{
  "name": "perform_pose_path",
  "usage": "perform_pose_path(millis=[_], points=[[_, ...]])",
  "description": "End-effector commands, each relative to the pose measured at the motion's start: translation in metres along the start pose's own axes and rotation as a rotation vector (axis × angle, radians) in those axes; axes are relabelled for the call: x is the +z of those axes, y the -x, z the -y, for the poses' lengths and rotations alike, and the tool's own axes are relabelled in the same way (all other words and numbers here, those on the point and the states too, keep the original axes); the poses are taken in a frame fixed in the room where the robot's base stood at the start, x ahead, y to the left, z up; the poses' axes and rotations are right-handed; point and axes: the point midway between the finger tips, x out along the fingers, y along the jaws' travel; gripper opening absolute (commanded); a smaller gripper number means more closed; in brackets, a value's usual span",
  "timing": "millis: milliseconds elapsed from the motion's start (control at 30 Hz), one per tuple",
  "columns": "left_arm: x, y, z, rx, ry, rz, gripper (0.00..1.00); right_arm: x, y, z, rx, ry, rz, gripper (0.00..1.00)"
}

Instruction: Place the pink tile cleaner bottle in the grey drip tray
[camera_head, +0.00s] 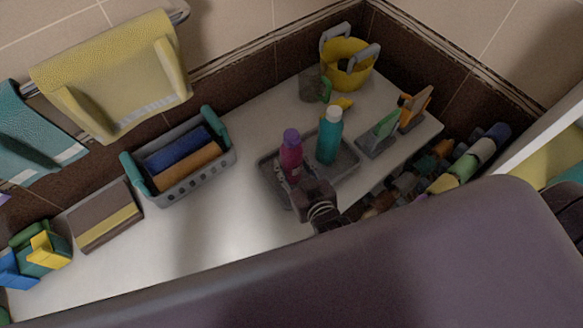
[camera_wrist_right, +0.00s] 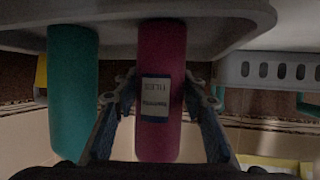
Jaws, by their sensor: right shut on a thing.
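The pink tile cleaner bottle (camera_head: 291,158) has a purple cap and stands upright over the left part of the grey drip tray (camera_head: 347,179). In the right wrist view, which looks upside down, the bottle (camera_wrist_right: 162,70) shows a pale label between my fingers. Its base end is at the tray (camera_wrist_right: 225,22), but I cannot tell whether it touches the tray floor. My right gripper (camera_head: 308,190) is shut on the bottle from the near side. A teal bottle (camera_head: 328,138) with a white cap stands in the tray to the right. My left gripper is not in view.
A grey basket (camera_head: 188,187) with blue and brown rolls stands to the left. A yellow bucket (camera_head: 347,65) and a dark cup (camera_head: 312,86) are behind the tray. A grey holder (camera_head: 376,146) stands at the right. The white top between basket and tray is clear.

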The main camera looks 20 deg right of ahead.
Motion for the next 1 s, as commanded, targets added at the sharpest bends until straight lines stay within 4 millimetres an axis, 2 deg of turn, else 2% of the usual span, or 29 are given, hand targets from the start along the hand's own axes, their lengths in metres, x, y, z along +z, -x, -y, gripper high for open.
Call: perform_pose_path(millis=[367, 400, 533, 867, 1000], points=[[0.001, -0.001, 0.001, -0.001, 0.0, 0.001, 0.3, 0.001, -0.001, 0.0, 0.0, 0.0, -0.004, 0.02], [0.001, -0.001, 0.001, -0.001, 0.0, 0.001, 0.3, 0.002, -0.001, 0.0, 0.0, 0.0, -0.001, 0.42], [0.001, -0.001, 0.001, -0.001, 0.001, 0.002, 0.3, 0.002, -0.001, 0.0, 0.0, 0.0, -0.001, 0.56], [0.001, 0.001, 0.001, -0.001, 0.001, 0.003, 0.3, -0.001, 0.0, 0.0, 0.0, 0.0, -0.001, 0.56], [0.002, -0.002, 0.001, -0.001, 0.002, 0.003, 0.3, 0.001, 0.014, 0.0, 0.0, 0.0, 0.002, 0.56]])
